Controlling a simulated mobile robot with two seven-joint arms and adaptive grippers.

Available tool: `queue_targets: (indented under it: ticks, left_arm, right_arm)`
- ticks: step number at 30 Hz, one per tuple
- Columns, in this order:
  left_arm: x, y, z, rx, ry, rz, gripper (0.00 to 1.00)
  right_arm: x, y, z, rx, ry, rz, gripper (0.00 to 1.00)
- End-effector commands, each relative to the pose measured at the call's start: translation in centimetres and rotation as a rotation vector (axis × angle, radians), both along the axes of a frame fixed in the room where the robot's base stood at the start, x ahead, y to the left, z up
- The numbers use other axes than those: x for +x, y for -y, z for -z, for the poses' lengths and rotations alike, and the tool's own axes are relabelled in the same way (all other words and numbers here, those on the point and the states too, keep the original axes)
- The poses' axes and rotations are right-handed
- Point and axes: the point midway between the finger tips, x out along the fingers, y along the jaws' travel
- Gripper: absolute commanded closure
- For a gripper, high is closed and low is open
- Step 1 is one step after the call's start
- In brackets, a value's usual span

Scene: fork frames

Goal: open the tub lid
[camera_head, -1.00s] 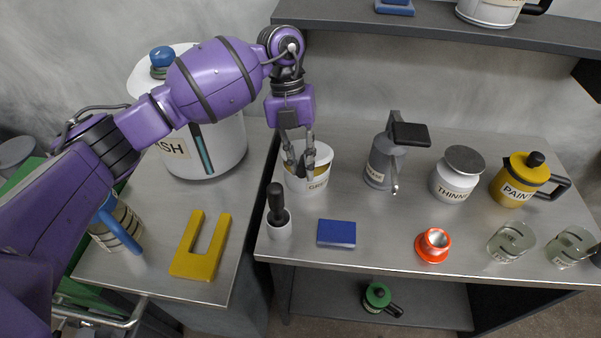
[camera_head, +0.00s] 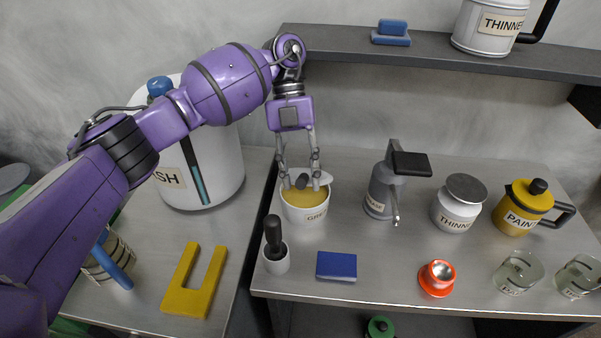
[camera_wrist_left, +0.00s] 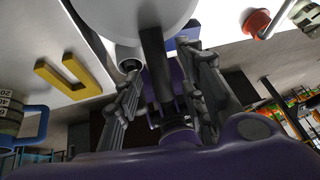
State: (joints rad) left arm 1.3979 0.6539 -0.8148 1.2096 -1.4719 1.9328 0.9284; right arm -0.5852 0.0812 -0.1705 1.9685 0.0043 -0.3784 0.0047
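The white tub (camera_head: 305,216), with a label starting "GRE", stands at the left of the metal bench. Yellow shows inside its rim in the head view. A white lid piece (camera_head: 325,177) with a dark knob (camera_head: 302,182) is at the tub's top, and much of it is hidden by the fingers. My left gripper (camera_head: 301,184) points down over the tub with its fingers apart, one on each side of the knob. In the left wrist view, a dark stem (camera_wrist_left: 157,65) lies between the separated fingers, below a large white round surface (camera_wrist_left: 130,14). My right gripper is not in view.
A white pot with a dark brush (camera_head: 276,262) and a blue block (camera_head: 336,266) stand in front of the tub. A grey can (camera_head: 379,190) stands to its right. A shelf (camera_head: 440,52) overhangs the back. A large white bin (camera_head: 215,165) is at left.

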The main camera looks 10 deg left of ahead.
Motion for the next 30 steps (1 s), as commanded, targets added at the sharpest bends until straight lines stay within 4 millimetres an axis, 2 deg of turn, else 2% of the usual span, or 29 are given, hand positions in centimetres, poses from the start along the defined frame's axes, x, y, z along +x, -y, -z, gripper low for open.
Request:
queue_targets:
  ticks: [8, 21, 30]
  left_arm:
    - [0.3, -0.1, -0.5, -0.001, 0.001, -0.001, 0.63]
    - [3.2, -1.3, -6.0, 0.001, 0.001, -0.001, 0.63]
    - [3.5, -1.5, -6.5, 0.000, 0.000, 0.001, 0.63]
  right_arm:
    - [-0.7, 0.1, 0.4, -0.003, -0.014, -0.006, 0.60]
    - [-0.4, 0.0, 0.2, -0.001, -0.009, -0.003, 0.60]
    - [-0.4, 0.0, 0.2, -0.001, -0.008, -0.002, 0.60]
